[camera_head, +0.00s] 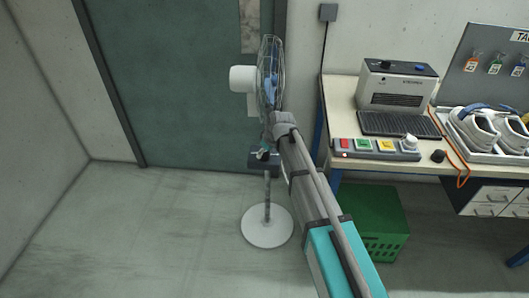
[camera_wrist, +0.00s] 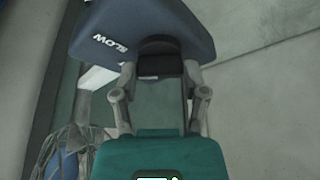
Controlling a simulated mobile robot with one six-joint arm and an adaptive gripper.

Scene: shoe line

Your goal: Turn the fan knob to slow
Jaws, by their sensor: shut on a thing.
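The pedestal fan stands in front of the dark door, with a white motor housing (camera_head: 243,79), a wire cage and a round white base (camera_head: 267,227). Its dark blue control box (camera_head: 257,160) is on the pole; in the wrist view the box (camera_wrist: 185,30) fills the top, with an upside-down SLOW label (camera_wrist: 110,42) left of the knob. My gripper (camera_wrist: 160,72) is at the box front, shut on the dark fan knob (camera_wrist: 160,48). The fingers and pads cover much of the knob, and I cannot tell where it points. My arm hides part of the fan in the head view.
A workbench (camera_head: 345,95) with a heater-like machine (camera_head: 397,88), a button panel (camera_head: 375,150) and a tray of shoes stands to the right. A green crate (camera_head: 375,215) is on the floor beneath it. The floor to the left of the fan is clear.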

